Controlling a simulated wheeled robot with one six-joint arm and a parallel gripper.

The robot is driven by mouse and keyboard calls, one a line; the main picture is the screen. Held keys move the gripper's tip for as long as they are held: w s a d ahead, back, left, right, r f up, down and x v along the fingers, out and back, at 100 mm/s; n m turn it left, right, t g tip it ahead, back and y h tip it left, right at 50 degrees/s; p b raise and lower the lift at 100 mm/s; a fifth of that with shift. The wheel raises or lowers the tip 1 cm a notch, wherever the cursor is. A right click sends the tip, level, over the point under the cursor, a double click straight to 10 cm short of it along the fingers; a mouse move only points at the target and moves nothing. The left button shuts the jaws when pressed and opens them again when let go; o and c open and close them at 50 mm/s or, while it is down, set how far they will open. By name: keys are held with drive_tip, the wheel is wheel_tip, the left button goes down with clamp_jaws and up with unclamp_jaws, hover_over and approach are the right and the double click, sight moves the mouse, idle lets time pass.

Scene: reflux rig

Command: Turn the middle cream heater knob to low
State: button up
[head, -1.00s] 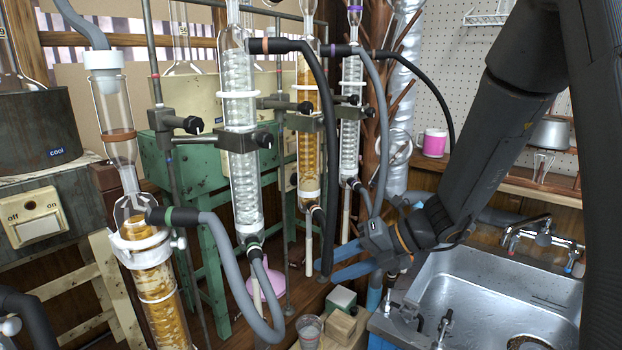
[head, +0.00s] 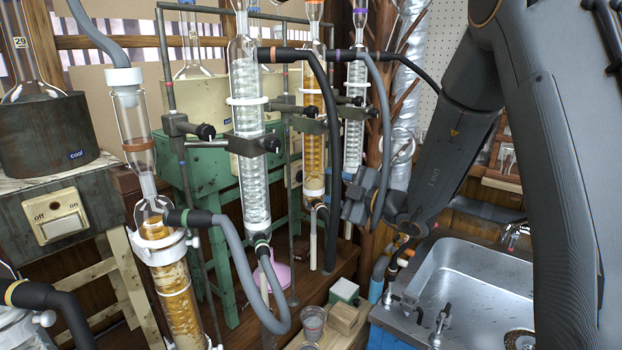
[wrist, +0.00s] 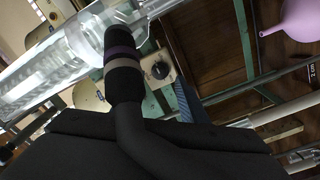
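A dark round knob (wrist: 158,71) sits on a small cream plate in the wrist view, just past a black hose end with a purple band. Another dark knob (wrist: 53,15) shows near the top left on a cream surface. I cannot tell which is the middle heater's, and their settings are too small to read. In the head view, cream heater boxes (head: 185,98) stand on the green bench behind the glass condensers. My gripper (head: 358,198) is beside the right-hand condenser, partly behind a grey hose. Its fingertips are mostly hidden; a dark blue finger strip shows in the wrist view.
Tall glass condensers (head: 247,130) with clamps and hanging hoses (head: 326,130) crowd the space before the bench. A cream off/on switch (head: 60,217) is at left. A sink (head: 470,285) lies at right. A pink funnel (wrist: 290,22) shows in the wrist view.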

drive_tip(key=shift+x, duration=1.4)
clamp_jaws()
drive_tip(key=shift+n, duration=0.4)
drive_tip(key=n+b, duration=0.3)
drive_tip(key=n, duration=0.8)
drive_tip(key=shift+f+b, duration=0.1)
drive_tip(key=shift+b, duration=0.3)
drive_tip(key=shift+n, duration=0.4)
